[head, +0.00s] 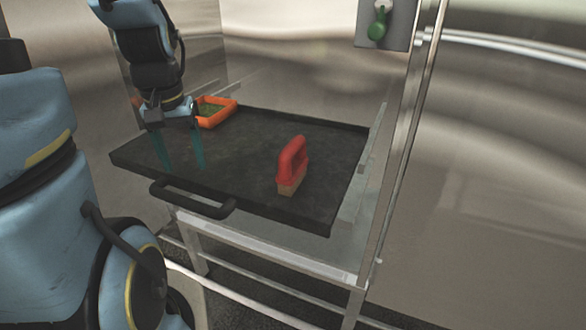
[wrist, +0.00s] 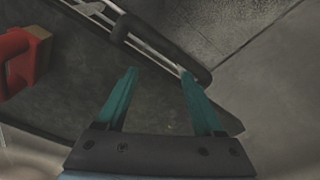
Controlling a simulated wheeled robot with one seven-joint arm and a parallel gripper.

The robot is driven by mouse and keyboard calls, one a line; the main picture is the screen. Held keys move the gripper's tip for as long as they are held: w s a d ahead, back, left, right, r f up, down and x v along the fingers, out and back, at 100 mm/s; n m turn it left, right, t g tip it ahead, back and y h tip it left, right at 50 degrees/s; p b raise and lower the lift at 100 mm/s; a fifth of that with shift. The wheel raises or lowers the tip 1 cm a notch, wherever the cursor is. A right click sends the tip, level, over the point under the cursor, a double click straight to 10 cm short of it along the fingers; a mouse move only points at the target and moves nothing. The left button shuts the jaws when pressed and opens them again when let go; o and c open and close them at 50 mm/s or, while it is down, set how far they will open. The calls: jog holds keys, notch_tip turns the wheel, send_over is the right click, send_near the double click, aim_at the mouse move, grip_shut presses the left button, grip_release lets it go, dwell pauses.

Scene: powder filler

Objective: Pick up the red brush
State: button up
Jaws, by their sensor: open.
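The red brush (head: 292,163) stands on the right part of a dark tray (head: 240,157), with its red handle up and its tan bristles down. In the wrist view, part of the brush (wrist: 20,62) shows at the left edge, cut off by the frame. My gripper (head: 182,165) is over the left part of the tray, apart from the brush and to its left. Its two teal fingers are spread with nothing between them, as the wrist view (wrist: 158,75) also shows.
An orange bin (head: 215,112) with green contents sits at the tray's back left. The tray has a black handle (head: 192,198) at its front and rests on a metal frame (head: 270,258). A metal post (head: 405,150) rises at the right. The tray's middle is clear.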

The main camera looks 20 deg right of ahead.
jog(key=w+d+r+m+g+b, duration=0.1)
jog(key=d+r+m+b, duration=0.25)
jog(key=d, duration=1.05)
notch_tip(320, 180, up, 5)
jog(key=m+g+y, duration=0.1)
jog(key=m, duration=0.2)
send_over(293, 141)
jog(key=w, duration=0.1)
jog(key=shift+r+b, duration=0.1)
jog(key=shift+b, duration=0.3)
jog(key=shift+s+d+f, duration=0.1)
jog(key=shift+s+f, duration=0.05)
jog(key=shift+f, duration=0.15)
jog(key=f, duration=0.4)
jog(key=shift+s+a+f+p, duration=0.2)
jog(key=shift+f+p, duration=0.1)
jog(key=shift+f, duration=0.1)
jog(key=shift+s+f+p, duration=0.15)
jog(key=shift+f+p, duration=0.15)
jog(key=shift+f, duration=0.95)
jog(key=shift+s+f+p, duration=0.15)
jog(key=shift+f+p, duration=0.15)
jog(key=shift+f, duration=0.95)
grip_shut()
